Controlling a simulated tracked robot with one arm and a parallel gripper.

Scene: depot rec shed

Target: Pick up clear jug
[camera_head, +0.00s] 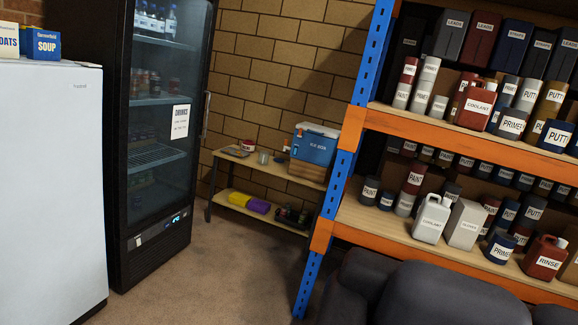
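I cannot make out a clear jug for certain in this view. A small greyish vessel (263,157) stands on the top of the low wooden table (228,154) by the brick wall; it is too small to tell whether it is a jug or a mug. A red and white round item (248,145) is just behind it to the left, and a blue cooler box (314,146) is to its right. My gripper does not show in the picture.
A dark glass-door fridge (122,240) and a white fridge (50,180) stand at the left. An orange and blue rack (400,243) full of labelled containers fills the right. A dark grey armchair-like shape (440,295) is at the bottom right. Carpeted floor (215,275) between is clear.

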